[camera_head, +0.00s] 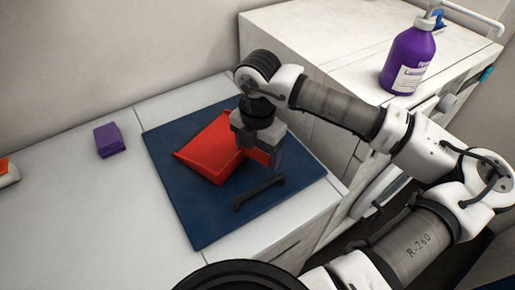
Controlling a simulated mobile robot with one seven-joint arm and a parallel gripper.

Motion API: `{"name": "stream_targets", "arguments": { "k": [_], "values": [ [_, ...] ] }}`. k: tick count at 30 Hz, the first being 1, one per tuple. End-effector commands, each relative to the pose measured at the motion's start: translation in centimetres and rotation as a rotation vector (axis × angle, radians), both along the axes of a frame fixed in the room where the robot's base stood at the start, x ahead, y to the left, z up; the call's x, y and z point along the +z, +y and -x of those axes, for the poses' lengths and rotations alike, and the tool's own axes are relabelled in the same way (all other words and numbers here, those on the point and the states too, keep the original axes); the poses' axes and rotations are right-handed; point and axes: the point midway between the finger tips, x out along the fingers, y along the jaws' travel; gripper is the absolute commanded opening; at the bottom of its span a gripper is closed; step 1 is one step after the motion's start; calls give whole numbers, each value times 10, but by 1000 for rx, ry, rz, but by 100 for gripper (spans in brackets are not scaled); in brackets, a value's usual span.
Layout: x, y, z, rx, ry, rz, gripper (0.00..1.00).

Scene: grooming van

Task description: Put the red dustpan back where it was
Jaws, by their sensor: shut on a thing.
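The red dustpan (207,150) is over the dark blue mat (180,208) on the white counter. The fingers and the gripped part are largely hidden by the gripper body. I cannot tell whether the dustpan touches the mat.
A black handle-like bar (259,192) is at the mat's front right. A purple block (109,140) lies on the counter left of the mat. A purple pump bottle (408,60) stands on the higher white cabinet (330,45) at right. The left counter is mostly clear.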

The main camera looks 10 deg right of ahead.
Motion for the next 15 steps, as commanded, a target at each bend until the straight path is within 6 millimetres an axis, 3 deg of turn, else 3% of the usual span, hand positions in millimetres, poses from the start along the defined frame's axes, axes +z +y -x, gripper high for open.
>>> {"name": "stream_targets", "arguments": {
  "k": [8,9,13,15],
  "values": [
    [-4,0,0,0,-1,0,52],
    [-2,0,0,0,0,0,80],
    [-2,0,0,0,0,0,96],
    [-2,0,0,0,0,0,96]
  ]
}}
